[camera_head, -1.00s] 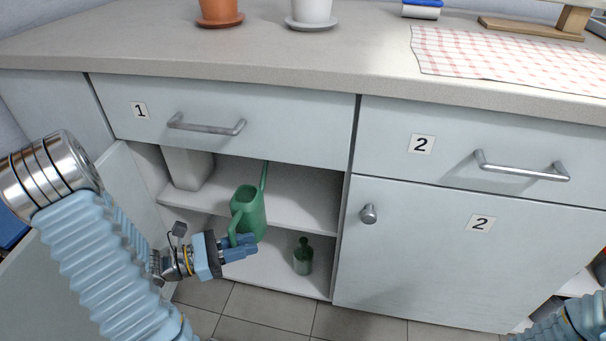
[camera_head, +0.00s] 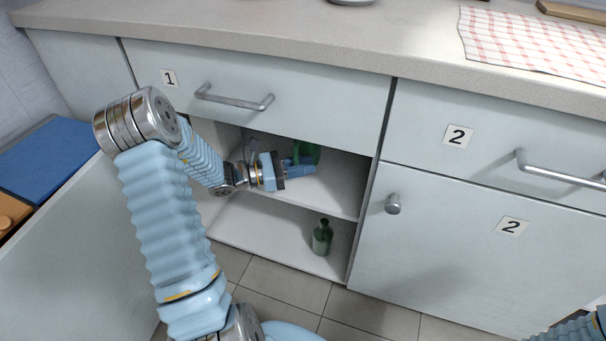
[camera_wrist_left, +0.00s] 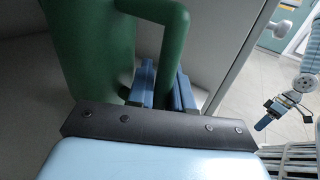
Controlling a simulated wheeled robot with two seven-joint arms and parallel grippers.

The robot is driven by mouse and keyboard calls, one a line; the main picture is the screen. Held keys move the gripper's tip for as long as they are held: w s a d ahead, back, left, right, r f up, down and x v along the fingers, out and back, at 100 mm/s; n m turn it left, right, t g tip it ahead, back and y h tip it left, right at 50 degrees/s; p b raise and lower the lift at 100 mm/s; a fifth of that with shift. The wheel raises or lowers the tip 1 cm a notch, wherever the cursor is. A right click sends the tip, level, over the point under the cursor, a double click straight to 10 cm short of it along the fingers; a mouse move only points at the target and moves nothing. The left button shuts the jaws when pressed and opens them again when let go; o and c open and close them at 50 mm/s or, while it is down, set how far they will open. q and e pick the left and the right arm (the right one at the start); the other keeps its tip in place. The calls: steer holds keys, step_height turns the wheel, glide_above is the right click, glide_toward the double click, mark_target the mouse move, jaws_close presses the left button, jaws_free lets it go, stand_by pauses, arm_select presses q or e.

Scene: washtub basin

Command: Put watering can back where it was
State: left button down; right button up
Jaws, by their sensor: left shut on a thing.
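The green watering can (camera_head: 309,152) is inside the open cupboard under drawer 1, at the upper shelf, mostly hidden by my left gripper and the drawer front. My left gripper (camera_head: 301,166) is shut on the can's handle. In the left wrist view, the can's body (camera_wrist_left: 88,45) fills the upper left, and the fingers (camera_wrist_left: 163,88) close around the lower handle. I cannot tell whether the can touches the shelf. My right gripper (camera_wrist_left: 268,121) shows small at the right of the left wrist view; its jaw state is unclear.
The upper shelf (camera_head: 335,198) has bare room at the right. A green bottle (camera_head: 322,238) stands on the cupboard floor. The cupboard door (camera_head: 75,255) is open at the left. Drawer 1 (camera_head: 330,100) hangs directly above the opening. Door 2 (camera_head: 450,250) is closed.

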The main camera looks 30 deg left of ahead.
arm_select(q)
steer(key=shift+w+f, duration=0.15)
steer(key=shift+f, duration=1.5)
steer(key=shift+f+b, duration=0.15)
steer(key=shift+b, duration=0.15)
steer(key=c, duration=1)
jaws_free()
steer(key=shift+a, duration=0.15)
steer(key=v, duration=1.2)
